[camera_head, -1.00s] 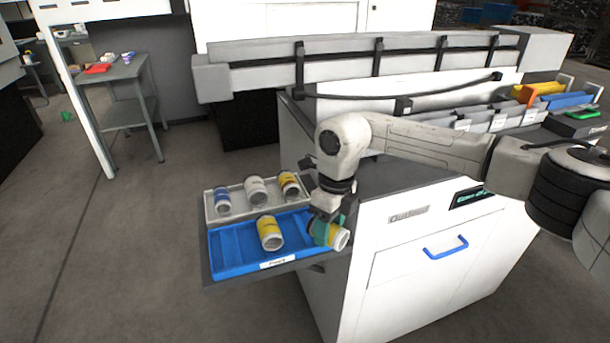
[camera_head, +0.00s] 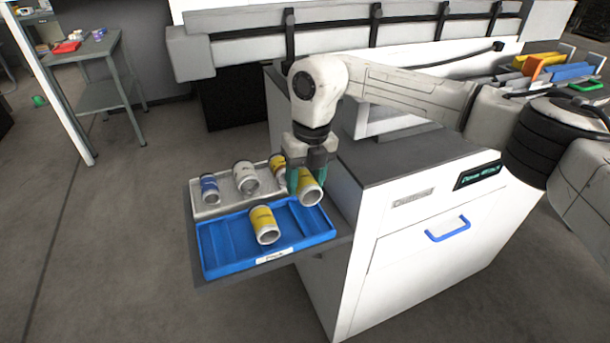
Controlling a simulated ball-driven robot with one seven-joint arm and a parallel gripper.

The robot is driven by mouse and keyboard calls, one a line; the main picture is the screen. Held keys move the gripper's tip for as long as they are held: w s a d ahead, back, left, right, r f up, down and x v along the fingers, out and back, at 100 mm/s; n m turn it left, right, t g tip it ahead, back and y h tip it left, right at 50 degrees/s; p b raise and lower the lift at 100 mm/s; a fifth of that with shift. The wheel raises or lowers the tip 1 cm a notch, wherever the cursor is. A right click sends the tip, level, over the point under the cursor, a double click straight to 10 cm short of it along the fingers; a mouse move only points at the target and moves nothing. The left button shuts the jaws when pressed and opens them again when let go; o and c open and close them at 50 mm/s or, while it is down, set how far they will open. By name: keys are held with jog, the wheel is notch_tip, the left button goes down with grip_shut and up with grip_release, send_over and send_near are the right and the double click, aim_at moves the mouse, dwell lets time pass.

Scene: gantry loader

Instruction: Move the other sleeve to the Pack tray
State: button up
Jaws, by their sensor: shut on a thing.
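My gripper (camera_head: 307,184) is shut on a yellow-banded sleeve (camera_head: 309,190) with a pale open end. It holds the sleeve over the right end of the blue Pack tray (camera_head: 222,262); I cannot tell whether the sleeve touches the tray. Another yellow-banded sleeve (camera_head: 264,224) lies in the middle of the Pack tray.
Both trays rest on a dark shelf (camera_head: 215,284) beside a white cabinet (camera_head: 400,250) with a blue handle (camera_head: 447,229). A grey beam (camera_head: 400,35) runs behind. A grey side table (camera_head: 90,55) stands at the far left.

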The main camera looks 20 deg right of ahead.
jog(key=shift+f+b, duration=1.8)
jog(key=shift+f, duration=1.9)
jog(key=o, duration=1.4)
jog(key=r, duration=0.7)
jog(key=d+r, duration=0.1)
jog(key=r, duration=0.2)
jog(key=shift+r+b, duration=0.3)
jog(key=shift+b, duration=0.1)
notch_tip(320, 180, up, 6)
jog(key=p, duration=0.4)
jog(key=shift+p, duration=0.35)
